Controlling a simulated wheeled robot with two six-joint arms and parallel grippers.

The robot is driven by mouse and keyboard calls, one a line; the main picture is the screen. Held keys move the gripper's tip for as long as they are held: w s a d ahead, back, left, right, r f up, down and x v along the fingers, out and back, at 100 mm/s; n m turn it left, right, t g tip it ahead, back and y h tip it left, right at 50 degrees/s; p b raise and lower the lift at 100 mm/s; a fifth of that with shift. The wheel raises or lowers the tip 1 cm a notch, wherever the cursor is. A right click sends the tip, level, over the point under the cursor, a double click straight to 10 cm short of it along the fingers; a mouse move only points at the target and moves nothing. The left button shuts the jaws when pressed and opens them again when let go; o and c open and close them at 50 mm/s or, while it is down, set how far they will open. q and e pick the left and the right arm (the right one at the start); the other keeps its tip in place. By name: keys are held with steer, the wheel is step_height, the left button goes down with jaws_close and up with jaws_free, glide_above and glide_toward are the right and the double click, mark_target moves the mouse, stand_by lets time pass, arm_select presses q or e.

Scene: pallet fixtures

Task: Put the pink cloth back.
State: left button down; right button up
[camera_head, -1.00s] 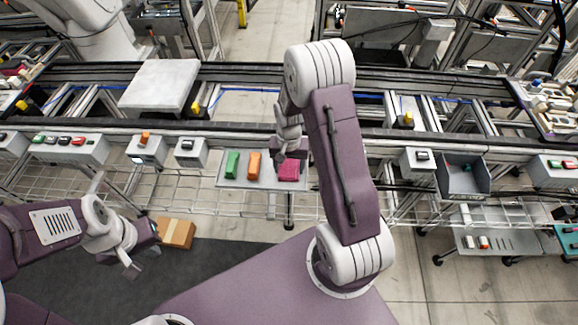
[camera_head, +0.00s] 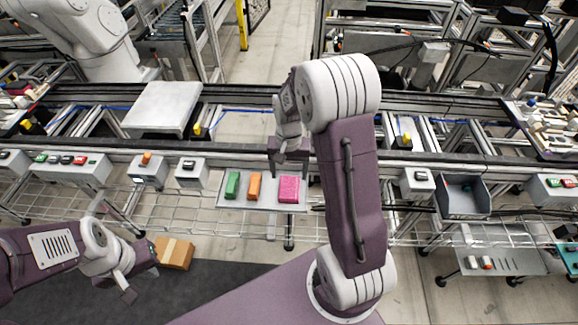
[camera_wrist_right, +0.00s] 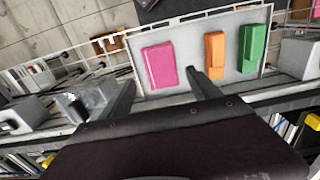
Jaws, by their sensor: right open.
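The pink cloth (camera_head: 289,188) lies folded on a light grey tray (camera_head: 268,205), at the right end of a row with an orange cloth (camera_head: 254,186) and a green cloth (camera_head: 232,186). In the right wrist view the pink cloth (camera_wrist_right: 159,67) lies flat, ahead of and between the fingers. My right gripper (camera_head: 288,172) is open and empty just above and behind the cloths, apart from the pink one; its fingers also show in the right wrist view (camera_wrist_right: 158,90). My left gripper (camera_head: 140,275) is low at the left, away from the tray; its jaws are too unclear to judge.
A conveyor rail frame runs behind the tray, with a white plate (camera_head: 163,106) on it. Grey control boxes (camera_head: 191,172) stand left of the tray. A grey open bin (camera_head: 463,196) is at the right. A cardboard box (camera_head: 174,254) sits below near my left gripper.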

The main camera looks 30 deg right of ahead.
steer(key=s+a+r+n, duration=0.1)
steer(key=s+a+n, duration=0.2)
steer(key=s, duration=0.2)
steer(key=s+a+r+n+t, duration=0.1)
steer(key=s+a+n, duration=0.2)
steer(key=s, duration=0.3)
steer(key=shift+s+a, duration=0.3)
steer(key=shift+a, duration=0.1)
steer(key=shift+s+r, duration=0.1)
steer(key=shift+r, duration=0.05)
stand_by(1.3)
